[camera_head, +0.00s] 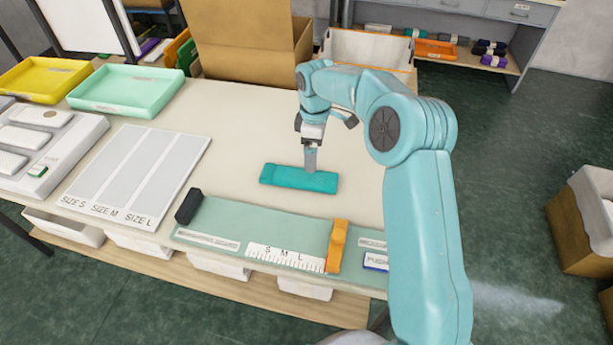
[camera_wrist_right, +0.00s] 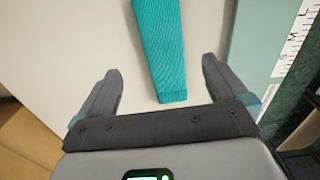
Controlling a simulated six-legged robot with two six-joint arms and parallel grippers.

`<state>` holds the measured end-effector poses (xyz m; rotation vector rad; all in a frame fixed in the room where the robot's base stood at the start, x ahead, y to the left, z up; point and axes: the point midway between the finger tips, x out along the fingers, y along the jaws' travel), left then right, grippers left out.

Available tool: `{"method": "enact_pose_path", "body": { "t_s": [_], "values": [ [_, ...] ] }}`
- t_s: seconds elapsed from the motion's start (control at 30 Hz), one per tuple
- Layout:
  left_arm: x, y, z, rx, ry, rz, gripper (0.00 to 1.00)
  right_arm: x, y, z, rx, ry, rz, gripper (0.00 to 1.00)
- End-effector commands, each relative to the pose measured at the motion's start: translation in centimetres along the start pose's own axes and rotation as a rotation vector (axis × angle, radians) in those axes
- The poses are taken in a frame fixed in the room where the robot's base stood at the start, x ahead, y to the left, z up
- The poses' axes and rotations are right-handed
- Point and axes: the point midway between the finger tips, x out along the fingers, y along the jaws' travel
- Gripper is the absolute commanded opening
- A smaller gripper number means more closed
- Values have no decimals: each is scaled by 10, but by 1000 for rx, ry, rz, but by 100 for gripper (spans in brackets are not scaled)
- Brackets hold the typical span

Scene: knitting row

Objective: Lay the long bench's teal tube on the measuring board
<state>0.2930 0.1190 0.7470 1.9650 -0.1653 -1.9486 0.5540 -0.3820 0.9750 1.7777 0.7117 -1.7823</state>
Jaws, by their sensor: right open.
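The teal tube (camera_head: 290,178) is a flat knitted piece lying on the bench top, just behind the measuring board (camera_head: 222,222). The board is pale green, with a black block at its left end, an S M L scale and an orange slider (camera_head: 337,245). My right gripper (camera_head: 311,168) is above the right part of the tube. In the right wrist view the gripper (camera_wrist_right: 160,95) is open and empty, its fingers apart on either side of the tube's ribbed end (camera_wrist_right: 165,70). I cannot tell the exact height above the bench. My left gripper is out of view.
A sheet with SIZE S, M and L lanes (camera_head: 137,172) lies left of the board. Green (camera_head: 127,90) and yellow (camera_head: 40,78) trays and a grey machine (camera_head: 45,145) stand farther left. A cardboard box (camera_head: 240,35) and a white bin (camera_head: 368,50) are behind the bench.

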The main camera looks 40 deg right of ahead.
Motion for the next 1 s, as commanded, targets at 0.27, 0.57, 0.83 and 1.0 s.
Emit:
{"method": "enact_pose_path", "body": {
  "t_s": [0.27, 0.57, 0.83, 1.0],
  "values": [
    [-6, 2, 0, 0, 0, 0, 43, 48, -1, 0, -1, -1, -1, 100],
    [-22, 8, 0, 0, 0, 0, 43, 80, 1, 2, 0, -3, -3, 100],
    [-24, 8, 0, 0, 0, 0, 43, 105, 3, 1, 0, 0, 1, 100],
    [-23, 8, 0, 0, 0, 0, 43, 105, 3, 1, 0, 0, 1, 94]
  ]
}}
